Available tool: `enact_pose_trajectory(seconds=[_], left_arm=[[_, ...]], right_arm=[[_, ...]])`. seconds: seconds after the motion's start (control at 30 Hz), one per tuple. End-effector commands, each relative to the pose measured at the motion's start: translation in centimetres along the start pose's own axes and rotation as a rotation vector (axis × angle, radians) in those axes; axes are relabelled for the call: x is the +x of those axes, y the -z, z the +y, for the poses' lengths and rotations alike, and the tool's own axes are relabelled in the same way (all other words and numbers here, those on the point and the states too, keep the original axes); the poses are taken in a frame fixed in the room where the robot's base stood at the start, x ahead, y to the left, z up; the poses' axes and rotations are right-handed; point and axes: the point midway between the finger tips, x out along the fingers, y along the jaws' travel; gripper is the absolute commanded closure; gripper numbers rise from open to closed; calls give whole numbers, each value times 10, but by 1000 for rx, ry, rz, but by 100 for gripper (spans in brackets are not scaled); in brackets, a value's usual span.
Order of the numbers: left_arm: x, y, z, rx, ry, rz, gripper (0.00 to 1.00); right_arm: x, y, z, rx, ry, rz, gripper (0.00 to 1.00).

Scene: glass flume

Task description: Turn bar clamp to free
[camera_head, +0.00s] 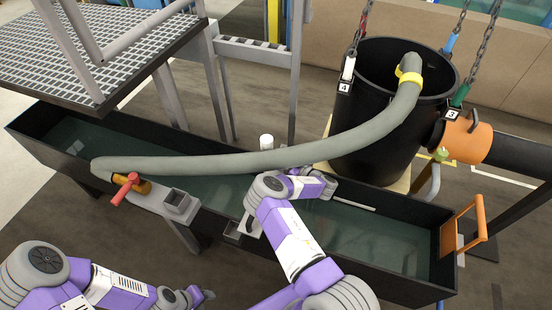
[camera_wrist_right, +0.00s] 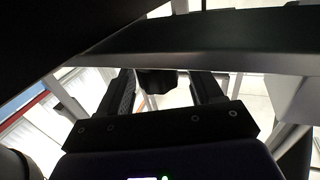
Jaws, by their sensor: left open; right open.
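I cannot tell for certain which part is the bar clamp. A red handle (camera_head: 125,189) sits on a yellow-orange fitting at the left end of the grey hose (camera_head: 250,160), by the flume's near rim. An orange handle frame (camera_head: 464,224) stands at the flume's right end. My left gripper (camera_head: 206,296) is low in the head view, in front of the flume, small and partly hidden. My right arm reaches over the flume's middle; its fingertips are not clear there. In the right wrist view my right gripper (camera_wrist_right: 165,88) is open, with a dark part between its fingers.
The long black flume (camera_head: 403,287) holds greenish water. A black tub (camera_head: 365,150) hangs on chains behind it, with an orange pipe collar (camera_head: 467,140) at its side. A grating platform (camera_head: 85,45) stands at the back left. A dark beam (camera_wrist_right: 190,45) crosses the wrist view.

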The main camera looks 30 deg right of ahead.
Motion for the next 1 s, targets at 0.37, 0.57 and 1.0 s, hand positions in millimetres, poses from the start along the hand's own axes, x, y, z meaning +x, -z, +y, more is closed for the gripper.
enact_pose_trajectory(seconds=[0.37,0.57,1.0], left_arm=[[8,0,-3,0,0,1,57],[7,0,-3,0,0,1,57],[3,0,-1,0,0,0,57]], right_arm=[[22,0,0,1,0,-1,35],[22,0,0,1,0,-1,43],[20,1,2,2,-15,0,85]])
